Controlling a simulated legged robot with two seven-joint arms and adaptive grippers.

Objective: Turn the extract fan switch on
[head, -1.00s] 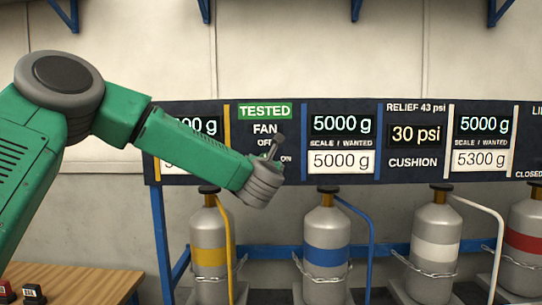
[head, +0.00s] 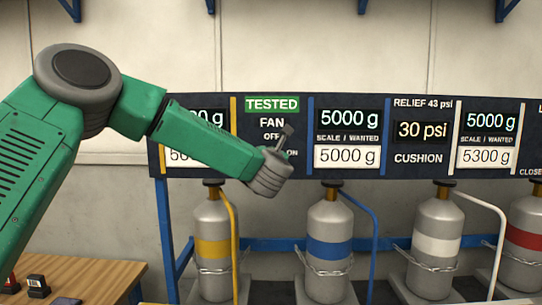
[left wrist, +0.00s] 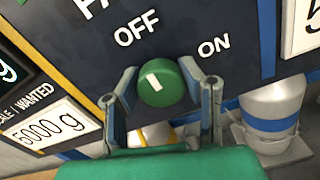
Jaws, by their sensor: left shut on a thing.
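The fan switch is a round green knob (left wrist: 165,85) on the dark panel, seen in the left wrist view. Its white mark points up-left toward the OFF label; the ON label is to the upper right. My left gripper (left wrist: 165,88) has one finger on each side of the knob and is shut on it. In the head view my left gripper (head: 287,132) is at the FAN section (head: 271,122), beneath the green TESTED sign, and the knob is hidden behind it. My right gripper is not in view.
The panel (head: 225,168) carries several scale displays and a 30 psi readout. Below it stand several chained grey cylinders with coloured bands, such as the blue-banded one (head: 329,215). A wooden table (head: 90,272) with small dark blocks is at the lower left.

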